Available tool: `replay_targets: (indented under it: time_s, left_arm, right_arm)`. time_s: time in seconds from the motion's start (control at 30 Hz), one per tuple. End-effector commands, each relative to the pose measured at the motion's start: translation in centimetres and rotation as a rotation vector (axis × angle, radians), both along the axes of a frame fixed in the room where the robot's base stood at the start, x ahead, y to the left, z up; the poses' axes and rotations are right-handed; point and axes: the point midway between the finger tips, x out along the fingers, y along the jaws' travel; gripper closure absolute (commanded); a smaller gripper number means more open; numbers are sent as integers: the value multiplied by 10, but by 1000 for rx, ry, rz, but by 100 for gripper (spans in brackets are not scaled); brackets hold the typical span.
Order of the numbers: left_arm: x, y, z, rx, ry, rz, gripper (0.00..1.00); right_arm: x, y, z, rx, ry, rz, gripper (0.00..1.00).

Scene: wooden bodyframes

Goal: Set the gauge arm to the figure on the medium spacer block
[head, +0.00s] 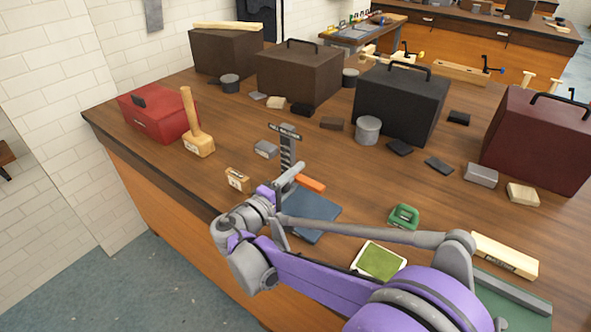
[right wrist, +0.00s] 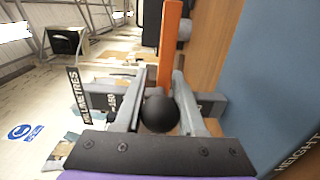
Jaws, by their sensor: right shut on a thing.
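The gauge stands near the table's front edge, with a blue base (head: 318,207), an upright dark scale post (head: 287,152) and an orange arm (head: 311,184). My right gripper (head: 287,187) is at the post, low above the base. In the right wrist view its fingers (right wrist: 158,100) are shut on the round black knob (right wrist: 159,114) of the orange arm (right wrist: 171,45). "MILLIMETRES" shows on the scale sign (right wrist: 74,97); the reading is not legible. A small wooden block (head: 237,180) with a label stands left of the gauge; its figure is too small to read. My left gripper is not in view.
A wooden mallet (head: 198,140) and red box (head: 155,113) stand at the left. A grey block (head: 265,149) is behind the wooden block. Large cases (head: 400,103) line the back.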

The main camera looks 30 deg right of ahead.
Motion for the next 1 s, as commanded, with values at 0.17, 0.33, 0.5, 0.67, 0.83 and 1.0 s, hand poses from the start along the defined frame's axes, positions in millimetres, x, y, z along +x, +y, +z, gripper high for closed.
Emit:
replay_targets:
  time_s: [0.17,0.33,0.5,0.67,0.83,1.0]
  left_arm:
    - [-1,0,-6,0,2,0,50]
    - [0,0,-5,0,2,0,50]
    - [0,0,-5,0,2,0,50]
    - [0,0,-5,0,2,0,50]
    - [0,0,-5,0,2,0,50]
    - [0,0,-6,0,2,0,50]
  right_arm:
    - [0,0,-10,0,-1,0,100]
    - [0,0,-9,0,0,0,100]
    - [0,0,-9,0,0,0,31]
    - [0,0,-9,0,0,0,31]
    - [-1,3,-9,0,0,1,31]
    - [-9,23,-9,1,0,4,31]
